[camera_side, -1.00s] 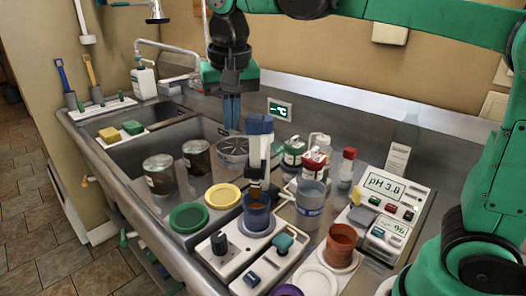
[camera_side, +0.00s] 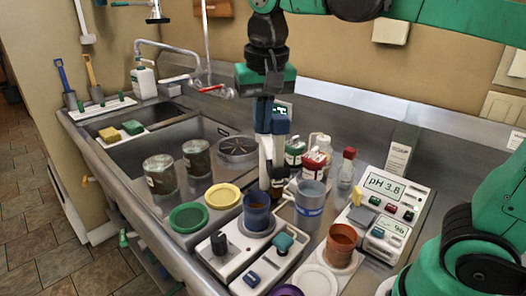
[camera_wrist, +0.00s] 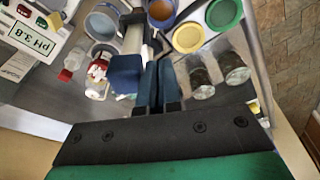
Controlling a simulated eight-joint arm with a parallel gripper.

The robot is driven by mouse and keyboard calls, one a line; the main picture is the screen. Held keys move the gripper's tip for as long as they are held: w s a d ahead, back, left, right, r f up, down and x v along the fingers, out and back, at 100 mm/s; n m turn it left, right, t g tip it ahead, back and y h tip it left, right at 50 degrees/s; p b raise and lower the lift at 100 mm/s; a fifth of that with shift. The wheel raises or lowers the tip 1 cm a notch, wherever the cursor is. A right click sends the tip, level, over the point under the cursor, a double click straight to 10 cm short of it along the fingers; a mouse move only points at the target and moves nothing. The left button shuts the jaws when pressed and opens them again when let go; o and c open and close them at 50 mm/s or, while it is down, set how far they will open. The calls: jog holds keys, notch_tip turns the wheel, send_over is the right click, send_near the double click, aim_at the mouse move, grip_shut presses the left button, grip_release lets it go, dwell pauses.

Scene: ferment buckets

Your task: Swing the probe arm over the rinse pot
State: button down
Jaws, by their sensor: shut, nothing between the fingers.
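The probe arm is white with a blue block (camera_side: 280,122) on top and a dark probe (camera_side: 278,183) at its end. The probe stands between the blue cup of brown liquid (camera_side: 257,207) and the grey-blue rinse pot (camera_side: 310,197), over neither. My gripper (camera_side: 264,130) is shut and empty, close beside the blue block on its left. In the wrist view my shut fingers (camera_wrist: 157,85) lie right next to the blue block (camera_wrist: 126,74); contact is unclear. The rinse pot (camera_wrist: 103,24) shows left of the probe arm there.
The pH meter (camera_side: 385,188) is at right, an orange-brown cup (camera_side: 341,243) in front. Green (camera_side: 188,217) and yellow (camera_side: 222,196) lids lie left, near dark jars (camera_side: 160,173).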

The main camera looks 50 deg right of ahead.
jog(key=shift+s+d, duration=0.45)
jog(key=shift+s, duration=0.1)
jog(key=s+d, duration=0.2)
jog(key=shift+d, duration=0.3)
